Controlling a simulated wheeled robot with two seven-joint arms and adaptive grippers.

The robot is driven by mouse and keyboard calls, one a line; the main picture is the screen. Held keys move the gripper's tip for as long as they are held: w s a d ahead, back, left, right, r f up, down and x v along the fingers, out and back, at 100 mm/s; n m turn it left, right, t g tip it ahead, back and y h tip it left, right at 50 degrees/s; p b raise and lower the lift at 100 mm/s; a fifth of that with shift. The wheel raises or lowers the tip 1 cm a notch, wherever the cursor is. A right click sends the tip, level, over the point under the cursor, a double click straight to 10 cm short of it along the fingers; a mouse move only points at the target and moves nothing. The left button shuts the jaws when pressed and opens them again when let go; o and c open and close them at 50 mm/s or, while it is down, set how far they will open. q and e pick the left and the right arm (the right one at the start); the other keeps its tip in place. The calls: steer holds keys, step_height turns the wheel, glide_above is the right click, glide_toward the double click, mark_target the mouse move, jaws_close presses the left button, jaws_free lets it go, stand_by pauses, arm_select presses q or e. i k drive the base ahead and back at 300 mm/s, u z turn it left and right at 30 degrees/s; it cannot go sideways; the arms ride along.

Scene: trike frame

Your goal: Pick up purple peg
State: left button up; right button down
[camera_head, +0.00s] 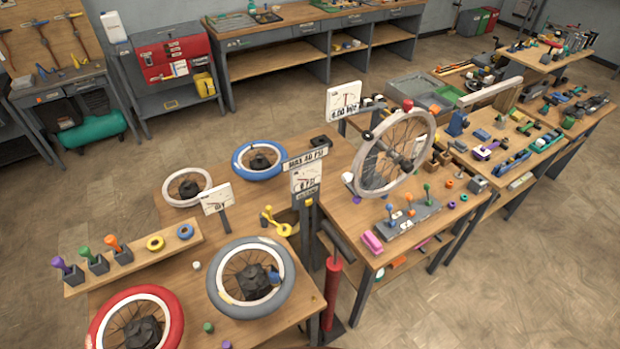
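A purple peg (60,265) stands upright in a dark grey block at the left end of a wooden board (140,262). Its rounded purple head is uppermost, and its lower end is hidden in the block. To its right, a green peg (87,254) and an orange peg (114,244) stand in similar blocks on the same board. Neither of my grippers shows in the head view.
A yellow ring (155,243) and a blue ring (185,231) lie farther along the board. A red-tyred wheel (172,308) and a grey-tyred wheel (221,293) lie nearby. A red pump (333,285) stands between the tables. Bare floor lies left of the board.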

mark_target(57, 262)
steer(key=u, duration=1.95)
